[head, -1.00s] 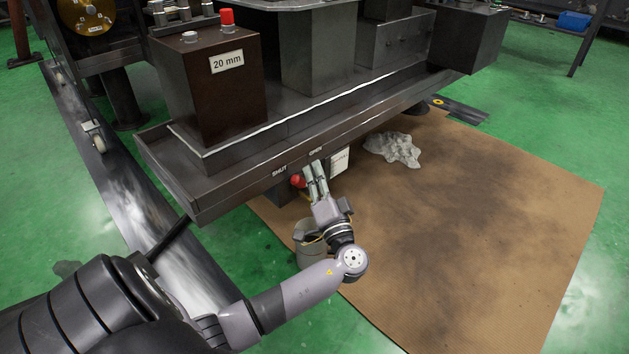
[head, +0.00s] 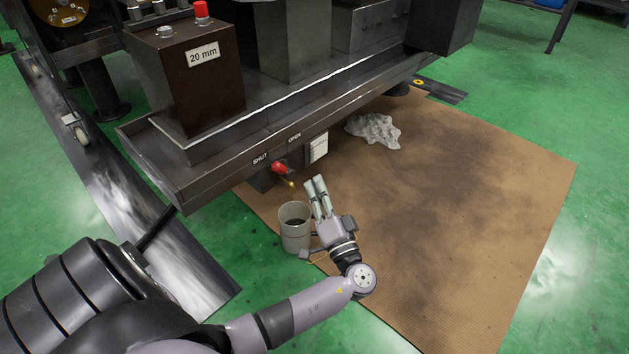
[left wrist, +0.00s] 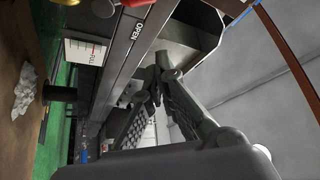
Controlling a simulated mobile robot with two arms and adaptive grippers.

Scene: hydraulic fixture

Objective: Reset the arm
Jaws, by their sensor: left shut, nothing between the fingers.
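My left gripper (head: 317,188) is shut and empty. In the head view it is over the brown mat (head: 450,200), below and to the right of the red valve handle (head: 279,167), with a visible gap between them. The handle sits under the fixture's edge, between the SHUT and OPEN labels and nearer SHUT. In the left wrist view the shut fingers (left wrist: 162,68) fill the middle, and red parts show at the top edge near the OPEN label (left wrist: 137,31). My right gripper does not show.
A grey bucket (head: 295,237) stands close to the left of my gripper. The heavy fixture (head: 165,165) with the 20 mm block (head: 187,85) overhangs behind. A crumpled rag (head: 374,130) lies on the mat. The right of the mat is free.

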